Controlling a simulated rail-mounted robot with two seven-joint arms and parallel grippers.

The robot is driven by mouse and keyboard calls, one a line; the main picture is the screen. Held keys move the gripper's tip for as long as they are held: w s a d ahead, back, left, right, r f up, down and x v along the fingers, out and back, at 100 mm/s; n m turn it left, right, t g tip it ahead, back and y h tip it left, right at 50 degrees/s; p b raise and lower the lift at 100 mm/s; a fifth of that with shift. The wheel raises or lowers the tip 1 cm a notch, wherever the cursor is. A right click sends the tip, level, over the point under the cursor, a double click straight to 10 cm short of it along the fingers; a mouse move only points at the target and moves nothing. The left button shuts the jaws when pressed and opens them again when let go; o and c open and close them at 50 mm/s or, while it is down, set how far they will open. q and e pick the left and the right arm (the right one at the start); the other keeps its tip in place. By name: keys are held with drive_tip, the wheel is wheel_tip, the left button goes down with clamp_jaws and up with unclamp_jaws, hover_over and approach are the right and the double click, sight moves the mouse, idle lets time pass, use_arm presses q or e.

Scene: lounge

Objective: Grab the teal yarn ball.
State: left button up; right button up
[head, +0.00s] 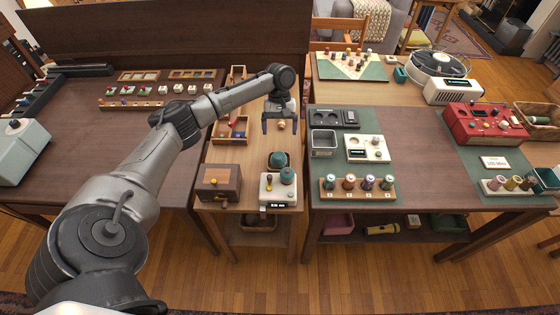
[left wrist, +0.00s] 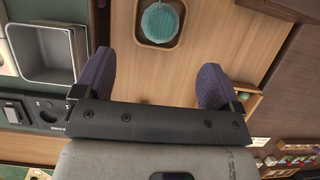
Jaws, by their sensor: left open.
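The teal yarn ball (left wrist: 160,22) sits in a small square wooden tray (left wrist: 138,30) with rounded corners, near the top edge of the left wrist view. In the head view the ball (head: 279,159) shows in its dark tray on the narrow middle table. My left gripper (head: 280,127) is above that table, farther back than the ball. In the left wrist view its two purple-grey fingers (left wrist: 155,78) are wide apart with only bare wood between their tips. The ball lies beyond the fingertips, untouched. My right gripper is not in view.
A white scale (head: 278,191) with a teal rounded object (head: 287,175) stands just in front of the ball. A wooden box (head: 218,182) is to its left. A grey metal bin (head: 323,143) and a spool rack (head: 357,188) are on the right table.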

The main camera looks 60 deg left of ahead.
sight(279, 154)
use_arm(q)
drive_tip(key=x, duration=0.4)
drive_tip(key=shift+a+b, duration=0.15)
drive_tip(key=shift+b, duration=0.25)
drive_tip(key=shift+s+d+f, duration=0.1)
drive_tip(key=shift+d+f, duration=0.1)
drive_tip(key=shift+f, duration=0.15)
drive_tip(key=b+x, duration=0.2)
drive_tip(key=x, duration=0.2)
drive_tip(key=shift+f, duration=0.25)
drive_tip(key=shift+s+d+f, duration=0.15)
drive_tip(key=shift+f, duration=0.2)
drive_tip(key=shift+c, duration=0.2)
drive_tip(key=shift+c, duration=0.7)
drive_tip(key=c, duration=0.9)
